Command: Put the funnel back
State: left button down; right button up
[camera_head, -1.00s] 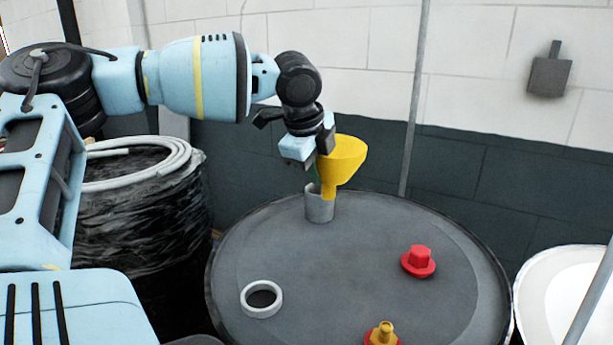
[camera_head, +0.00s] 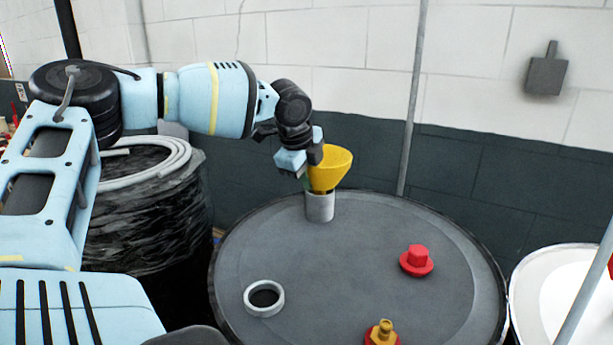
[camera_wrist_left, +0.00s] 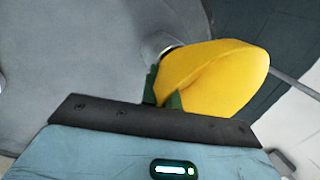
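The yellow funnel (camera_head: 331,168) is upright at the back of the dark drum lid, its cone above a grey cylindrical holder (camera_head: 320,207). Its spout is hidden, apparently down inside the holder. My left gripper (camera_head: 308,178) is at the left side of the funnel. In the left wrist view the funnel (camera_wrist_left: 215,78) lies at the green fingertips (camera_wrist_left: 163,90), which look shut on it; the holder's rim shows just behind. My right gripper is not in view.
The drum lid (camera_head: 350,260) also carries a white ring (camera_head: 264,299), a red cap (camera_head: 417,260) and a brass fitting (camera_head: 383,333) on a red base. A wrapped drum (camera_head: 150,220) with a coiled hose stands left. A white drum (camera_head: 560,290) stands right.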

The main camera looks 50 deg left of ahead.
pick_arm(q)
jog(key=shift+f, duration=0.5)
jog(key=shift+f, duration=0.15)
jog(key=c, duration=1.6)
grip_release()
jog(key=v, duration=1.3)
jog(key=shift+w+r, duration=0.2)
